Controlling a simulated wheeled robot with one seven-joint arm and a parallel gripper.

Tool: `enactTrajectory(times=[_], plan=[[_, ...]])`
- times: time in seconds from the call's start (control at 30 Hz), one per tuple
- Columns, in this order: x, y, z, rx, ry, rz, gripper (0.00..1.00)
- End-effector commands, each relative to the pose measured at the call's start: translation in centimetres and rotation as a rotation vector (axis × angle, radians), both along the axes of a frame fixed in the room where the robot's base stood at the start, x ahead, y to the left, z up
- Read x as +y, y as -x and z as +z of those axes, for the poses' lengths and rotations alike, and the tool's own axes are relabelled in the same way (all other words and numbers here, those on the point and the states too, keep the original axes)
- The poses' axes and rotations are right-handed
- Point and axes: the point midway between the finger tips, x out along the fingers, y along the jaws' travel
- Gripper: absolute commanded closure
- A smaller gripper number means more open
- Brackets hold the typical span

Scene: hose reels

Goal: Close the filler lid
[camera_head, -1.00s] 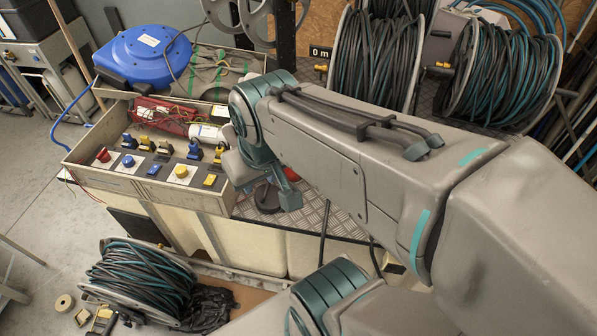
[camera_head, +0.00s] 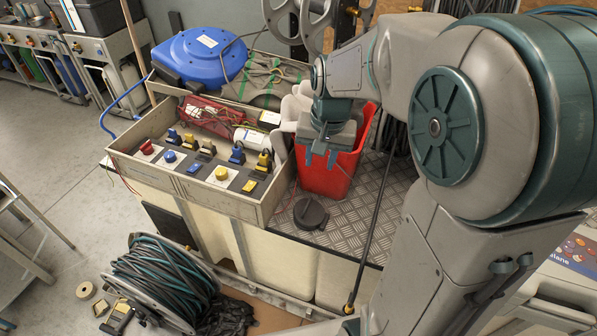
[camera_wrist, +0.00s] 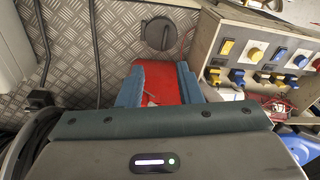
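The filler lid (camera_head: 310,213) is a dark round cap on the checker-plate deck, in front of a red bin (camera_head: 325,180). It also shows at the top of the wrist view (camera_wrist: 158,33), with a bar across it. I cannot tell whether it is fully seated. My gripper (camera_head: 321,158) is over the red bin, behind and above the lid, and does not touch the lid. In the wrist view its two teal fingers (camera_wrist: 160,82) stand apart, with red bin surface visible between them.
A socket box (camera_head: 200,180) stands left of the lid, with a blue reel (camera_head: 200,55) behind it. A dark upright rod (camera_head: 372,215) stands to the right. A cable reel (camera_head: 160,280) lies at lower left.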

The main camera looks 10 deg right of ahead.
Motion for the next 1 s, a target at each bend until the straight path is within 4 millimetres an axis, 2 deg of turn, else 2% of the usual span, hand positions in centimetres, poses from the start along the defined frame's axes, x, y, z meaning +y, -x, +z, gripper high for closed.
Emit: enactTrajectory(times=[0.03, 0.2, 0.4, 0.67, 1.0], plan=[[-0.1, -1.4, -2.3, 0.022, -0.006, -0.030, 0.68], [-0.5, -5.1, -6.8, 0.073, -0.022, -0.128, 0.68], [-0.7, -7.6, -10.2, 0.108, -0.028, -0.197, 0.68], [-0.7, -8.2, -12.3, 0.119, -0.029, -0.216, 0.68], [-0.3, -8.3, -19.2, 0.121, -0.030, -0.215, 0.68]])
